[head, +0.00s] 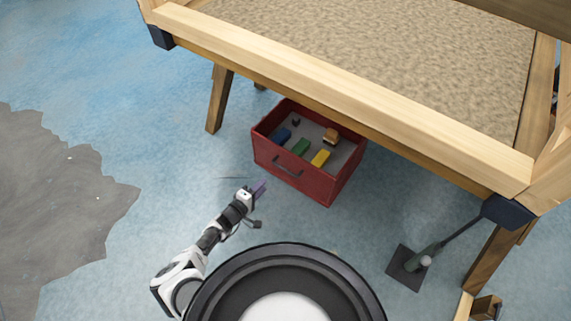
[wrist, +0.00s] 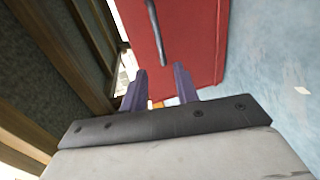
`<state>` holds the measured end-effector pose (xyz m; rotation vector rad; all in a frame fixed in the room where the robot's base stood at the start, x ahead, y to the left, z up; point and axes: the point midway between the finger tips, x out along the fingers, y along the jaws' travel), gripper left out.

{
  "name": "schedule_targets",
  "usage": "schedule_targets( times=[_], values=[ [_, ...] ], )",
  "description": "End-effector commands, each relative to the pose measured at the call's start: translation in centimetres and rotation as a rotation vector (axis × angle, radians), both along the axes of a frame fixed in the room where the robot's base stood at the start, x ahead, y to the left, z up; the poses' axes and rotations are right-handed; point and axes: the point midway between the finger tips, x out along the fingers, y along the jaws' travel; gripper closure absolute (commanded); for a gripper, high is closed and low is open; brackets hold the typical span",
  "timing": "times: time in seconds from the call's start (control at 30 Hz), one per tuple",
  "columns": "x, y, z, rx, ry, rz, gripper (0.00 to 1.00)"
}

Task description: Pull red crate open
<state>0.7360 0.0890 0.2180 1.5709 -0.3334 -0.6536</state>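The red crate (head: 322,187) stands on the blue floor, partly under the wooden frame. Its open top shows several coloured blocks inside. A dark bar handle (head: 287,168) sits on its front face. In the wrist view the red face (wrist: 195,45) fills the upper middle, with the handle (wrist: 156,32) ahead of the fingers. My gripper (head: 260,188) is in front of the crate, to the lower left of the handle, apart from it. In the wrist view its two purple fingers (wrist: 160,82) are spread, with no handle between them.
The wooden bodyframe (head: 340,72) with a sand-coloured top overhangs the crate's back. Its wooden leg (head: 218,100) stands left of the crate.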

Motion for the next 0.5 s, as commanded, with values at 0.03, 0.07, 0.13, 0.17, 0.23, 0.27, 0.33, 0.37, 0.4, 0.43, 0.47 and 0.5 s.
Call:
schedule_targets(
  times=[0.03, 0.07, 0.13, 0.17, 0.23, 0.27, 0.33, 0.37, 0.4, 0.43, 0.47, 0.5],
  values=[
    [0.3, -0.3, -0.3, 0.0, 0.0, -0.002, 0.7],
    [0.6, -0.6, -0.4, 0.0, -0.001, -0.002, 0.7],
    [1.4, -1.2, -0.7, 0.0, 0.0, -0.003, 0.7],
    [1.8, -1.5, -0.8, 0.001, -0.001, -0.004, 0.7],
    [2.8, -2.2, -1.2, 0.001, -0.001, -0.004, 0.7],
    [3.3, -2.6, -1.3, 0.0, -0.001, -0.004, 0.7],
    [4.4, -3.4, -1.6, 0.001, -0.001, -0.005, 0.7],
    [4.8, -3.7, -1.7, 0.002, -0.001, -0.005, 0.7],
    [5.4, -4.1, -1.9, 0.002, -0.001, -0.005, 0.7],
    [5.9, -4.5, -2.0, 0.002, -0.001, -0.006, 0.7],
    [6.3, -4.8, -2.1, 0.0, -0.002, -0.003, 0.7],
    [6.9, -5.2, -2.3, 0.002, -0.001, -0.005, 0.7]
  ],
)
